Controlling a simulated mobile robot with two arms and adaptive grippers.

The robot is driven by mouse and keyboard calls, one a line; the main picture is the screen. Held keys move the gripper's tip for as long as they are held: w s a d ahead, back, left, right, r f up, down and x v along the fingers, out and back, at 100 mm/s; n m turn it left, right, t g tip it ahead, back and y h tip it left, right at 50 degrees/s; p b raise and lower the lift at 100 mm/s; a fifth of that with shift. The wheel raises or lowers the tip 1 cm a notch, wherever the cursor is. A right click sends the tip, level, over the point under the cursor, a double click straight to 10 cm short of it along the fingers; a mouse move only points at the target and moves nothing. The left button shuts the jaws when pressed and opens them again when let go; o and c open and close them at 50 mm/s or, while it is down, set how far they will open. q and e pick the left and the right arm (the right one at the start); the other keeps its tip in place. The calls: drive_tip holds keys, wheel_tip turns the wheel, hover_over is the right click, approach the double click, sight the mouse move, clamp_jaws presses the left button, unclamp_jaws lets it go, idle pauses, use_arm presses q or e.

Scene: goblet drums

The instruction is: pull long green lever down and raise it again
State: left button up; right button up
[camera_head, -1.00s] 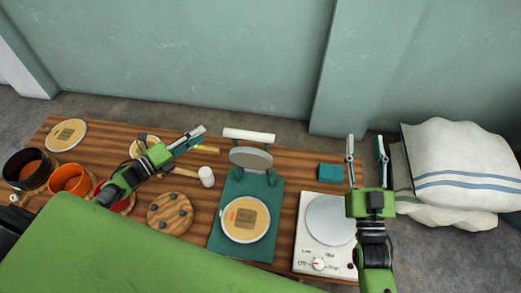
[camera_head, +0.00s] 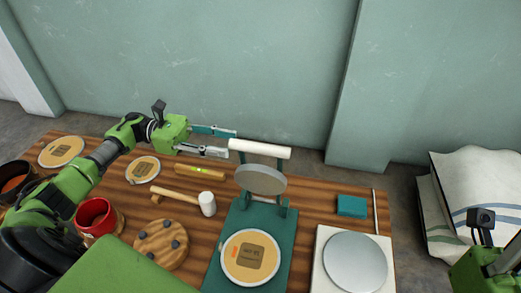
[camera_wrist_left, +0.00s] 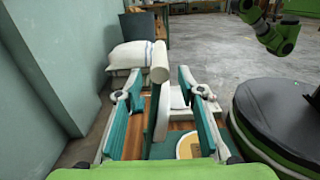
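The green press (camera_head: 235,222) stands on the table, with a round patterned disc (camera_head: 250,257) on its base. Its lever is up, with a white cylindrical handle (camera_head: 260,149) across the top and a grey round plate (camera_head: 260,180) below. My left gripper (camera_head: 231,143) is open at the left end of the handle, fingers pointing right. In the left wrist view the white handle (camera_wrist_left: 160,62) shows between the spread fingers; contact is unclear. My right gripper (camera_head: 503,260) is cut off at the right edge, so its fingers are unclear.
A white scale (camera_head: 355,262) and a teal box (camera_head: 351,206) stand right of the press. A mallet (camera_head: 207,203), a level (camera_head: 200,171), a wooden disc with dark knobs (camera_head: 161,245) and a red pot (camera_head: 96,217) stand left. White sacks (camera_head: 480,180) lie beyond the table.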

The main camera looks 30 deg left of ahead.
sight(260, 149)
use_arm(q)
drive_tip(key=b+x, duration=0.1)
drive_tip(key=x, duration=0.9)
drive_tip(key=shift+c, duration=0.4)
clamp_jaws()
